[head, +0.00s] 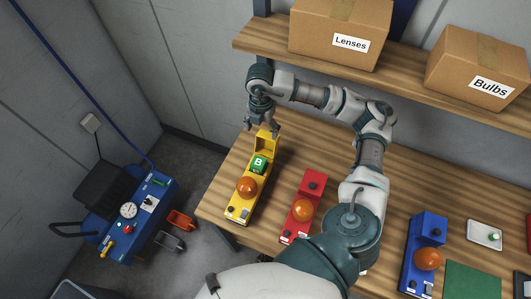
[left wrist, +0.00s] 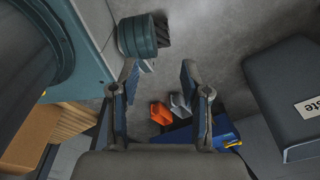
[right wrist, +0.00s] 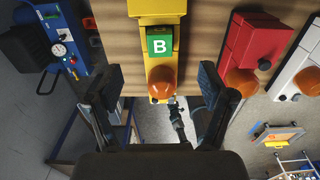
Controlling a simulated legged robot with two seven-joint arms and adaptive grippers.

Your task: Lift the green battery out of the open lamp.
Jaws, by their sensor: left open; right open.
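The yellow lamp (head: 240,205) stands open on the wooden bench near its left end, with an orange dome at its front. The green battery (head: 258,164), marked B, sits in the lamp's opening behind the dome. The battery also shows in the right wrist view (right wrist: 160,45), with the yellow lamp (right wrist: 158,8) around it. My right gripper (head: 262,128) is open and empty at the lamp's far end, behind the battery. In the right wrist view its fingers (right wrist: 158,88) are apart on either side of the lamp. My left gripper (left wrist: 160,85) is open and empty above the floor.
A red lamp (head: 305,200) stands right of the yellow one, and a blue lamp (head: 425,245) stands further right. A shelf (head: 410,85) with boxes marked Lenses (head: 340,35) and Bulbs (head: 480,75) hangs above. A blue machine (head: 125,225) stands left on the floor.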

